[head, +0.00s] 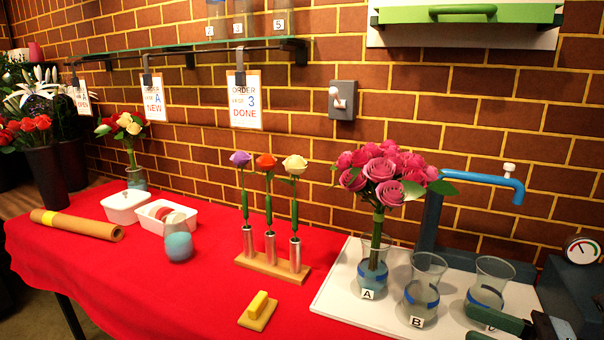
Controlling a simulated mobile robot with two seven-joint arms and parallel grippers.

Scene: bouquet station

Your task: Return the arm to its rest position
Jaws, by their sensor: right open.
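My right gripper (472,323) is at the bottom right corner, open, with its green fingers pointing left. Its upper finger passes in front of the lower part of the rightmost glass vase (492,275) on the white tray (335,308); I cannot tell whether they touch. Nothing shows between the fingers, though the lower one is mostly cut off by the frame edge. My left gripper is not in view.
Vase A (372,275) holds pink roses (385,170); vase B (422,285) has no flowers. A blue tap (480,180) rises behind. A wooden stand (270,265) holds three single flowers.

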